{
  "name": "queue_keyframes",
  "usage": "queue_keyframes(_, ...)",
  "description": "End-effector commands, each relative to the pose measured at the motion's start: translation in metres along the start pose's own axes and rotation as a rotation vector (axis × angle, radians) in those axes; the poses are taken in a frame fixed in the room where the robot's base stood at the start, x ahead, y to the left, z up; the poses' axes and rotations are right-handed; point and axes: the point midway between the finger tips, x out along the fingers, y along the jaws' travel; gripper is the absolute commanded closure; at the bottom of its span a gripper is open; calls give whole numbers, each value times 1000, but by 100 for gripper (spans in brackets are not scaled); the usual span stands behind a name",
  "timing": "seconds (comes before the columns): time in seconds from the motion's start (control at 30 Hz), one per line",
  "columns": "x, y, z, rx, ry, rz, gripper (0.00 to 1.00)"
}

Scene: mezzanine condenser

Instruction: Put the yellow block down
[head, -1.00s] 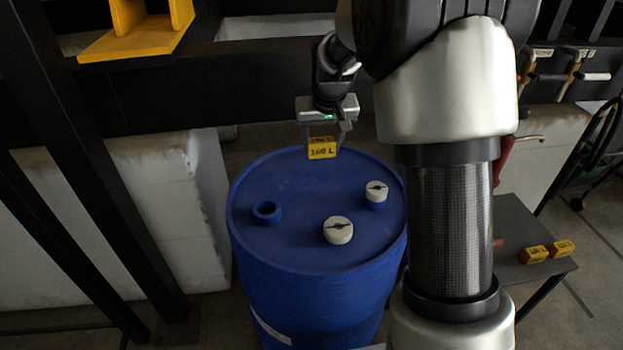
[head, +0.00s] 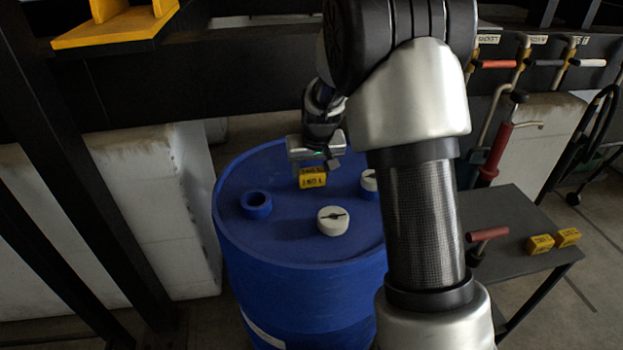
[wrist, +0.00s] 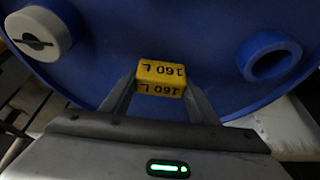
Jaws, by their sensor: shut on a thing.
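The yellow block (head: 312,178), marked "160 L", is between the fingers of my gripper (head: 314,163) over the far part of the blue drum's top (head: 275,222). In the wrist view the block (wrist: 161,78) sits upright between both fingertips of my gripper (wrist: 160,90), with the blue drum top (wrist: 205,40) behind it. My gripper is shut on the block. The block looks very near the drum top; I cannot tell whether it touches.
A dark table (head: 515,212) at right holds two yellow blocks (head: 540,244) (head: 568,237) and a red-handled tool (head: 487,235).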

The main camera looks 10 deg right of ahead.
Motion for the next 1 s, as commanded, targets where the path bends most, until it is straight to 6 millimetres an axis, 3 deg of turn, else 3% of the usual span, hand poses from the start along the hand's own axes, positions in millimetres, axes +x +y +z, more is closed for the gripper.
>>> queue_keyframes(0.1,14,0,5,0,1,0,68)
queue_keyframes(0.43,17,0,7,0,1,0,68)
queue_keyframes(0.47,16,0,7,0,1,0,44)
queue_keyframes(0.57,16,0,6,0,1,0,27)
queue_keyframes(0.87,14,0,6,0,1,0,27)
queue_keyframes(1.0,2,0,4,0,3,0,27)
